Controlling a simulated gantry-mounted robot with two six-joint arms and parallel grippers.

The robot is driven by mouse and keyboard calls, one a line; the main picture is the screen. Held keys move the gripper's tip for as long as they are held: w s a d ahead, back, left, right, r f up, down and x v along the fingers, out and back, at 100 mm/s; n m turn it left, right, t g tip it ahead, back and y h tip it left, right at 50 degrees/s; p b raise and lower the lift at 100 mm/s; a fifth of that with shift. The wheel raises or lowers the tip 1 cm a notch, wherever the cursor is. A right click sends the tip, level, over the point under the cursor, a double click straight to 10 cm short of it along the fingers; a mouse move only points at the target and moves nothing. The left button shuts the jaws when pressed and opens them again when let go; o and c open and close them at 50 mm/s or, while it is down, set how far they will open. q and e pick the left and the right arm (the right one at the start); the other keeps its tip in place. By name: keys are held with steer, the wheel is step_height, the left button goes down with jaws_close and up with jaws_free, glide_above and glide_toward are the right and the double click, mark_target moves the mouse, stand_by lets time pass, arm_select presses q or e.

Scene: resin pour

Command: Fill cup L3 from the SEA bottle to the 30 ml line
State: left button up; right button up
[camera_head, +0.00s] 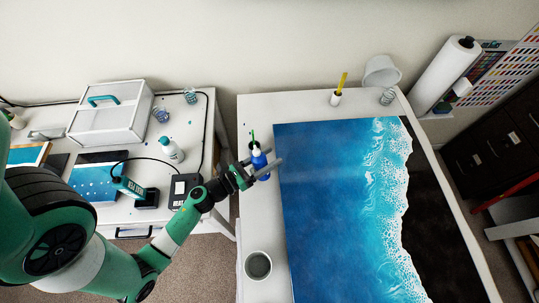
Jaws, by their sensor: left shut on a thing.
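My left gripper (262,169) is at the left edge of the artwork table, its fingers around a small blue bottle (259,158) with a pale tip. The bottle looks roughly upright, and its label cannot be read, so I cannot tell if it is the SEA bottle. Clear cups stand on the left desk: one with blue marks (160,115) and one farther back (190,95). Another clear cup (387,97) stands at the back right. No L3 mark or 30 ml line is readable. My right gripper is out of view.
The blue sea artwork (335,210) covers most of the right table. A grey-filled cup (258,265) stands at its front left. A white bottle (171,150), a scale-like device (184,190) and a white case (108,115) are on the left desk. A gap separates the tables.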

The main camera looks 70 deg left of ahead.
arm_select(q)
steer(key=d+f+n+b, duration=0.1)
steer(key=n+b, duration=0.2)
steer(key=n, duration=0.2)
steer(key=d+f+n+b, duration=0.2)
steer(key=n+b, duration=0.2)
steer(key=n, duration=0.1)
steer(key=w+d+f+n+y+b, duration=0.1)
steer(key=d+f+n+b, duration=0.1)
steer(key=n+b, duration=0.2)
steer(key=shift+w+n, duration=0.1)
steer(key=shift+n, duration=0.7)
steer(key=r+n+p, duration=0.2)
steer(key=a+r+n+p, duration=0.1)
steer(key=r+n+p, duration=0.1)
steer(key=n, duration=0.1)
steer(key=shift+p, duration=0.3)
steer(key=shift+o, duration=1)
jaws_close()
